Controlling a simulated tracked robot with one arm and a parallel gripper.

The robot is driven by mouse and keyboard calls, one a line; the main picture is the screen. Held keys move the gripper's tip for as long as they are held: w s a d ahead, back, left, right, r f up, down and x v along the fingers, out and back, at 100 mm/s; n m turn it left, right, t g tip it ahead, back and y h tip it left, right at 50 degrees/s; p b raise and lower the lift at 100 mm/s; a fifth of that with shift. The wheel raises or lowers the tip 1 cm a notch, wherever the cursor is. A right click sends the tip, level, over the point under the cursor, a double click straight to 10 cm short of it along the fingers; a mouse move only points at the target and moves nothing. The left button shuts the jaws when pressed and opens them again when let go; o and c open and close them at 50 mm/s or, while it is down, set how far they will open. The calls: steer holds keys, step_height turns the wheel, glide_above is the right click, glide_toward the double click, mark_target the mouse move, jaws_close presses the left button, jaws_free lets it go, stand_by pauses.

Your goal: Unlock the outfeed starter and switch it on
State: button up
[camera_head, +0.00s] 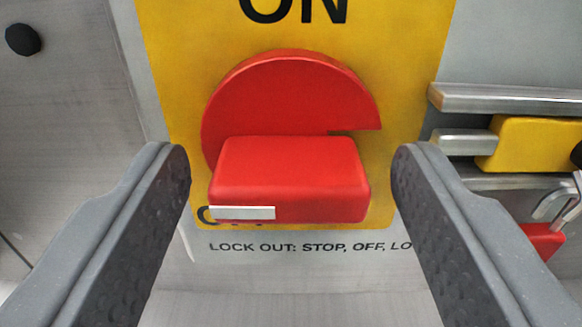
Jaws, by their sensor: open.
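The starter's red rotary switch (290,180) fills the middle of the view, a round disc with a notch at its right and a thick block handle in front. The handle lies crosswise, with a white mark at its lower left, near the mostly hidden OFF lettering. ON is printed at the top of the yellow plate (400,60). My gripper (290,170) is open, one finger on each side of the handle, with gaps showing. At the right, a yellow block (535,143) sits between metal rails. Below it is a red part with a metal loop (540,240), partly cut off.
The upper metal rail (505,99) runs along the right, close to my right finger. A black round knob (23,39) is on the grey panel at the upper left. Lock-out text (310,247) is printed below the plate. The panel at the left is mostly bare.

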steer(key=shift+c, duration=0.3)
steer(key=c, duration=0.9)
steer(key=shift+c, duration=0.2)
steer(key=m+b, duration=0.3)
steer(key=m, duration=0.1)
steer(key=shift+a+f+m+b, duration=0.1)
steer(key=shift+f+m+b, duration=0.05)
steer(key=shift+m+b, duration=0.2)
steer(key=m+b, duration=0.3)
steer(key=m, duration=0.1)
steer(key=shift+m, duration=0.25)
steer(key=m+b, duration=0.2)
steer(key=m, duration=0.2)
steer(key=shift+m+b, duration=1.35)
steer(key=shift+m, duration=1.05)
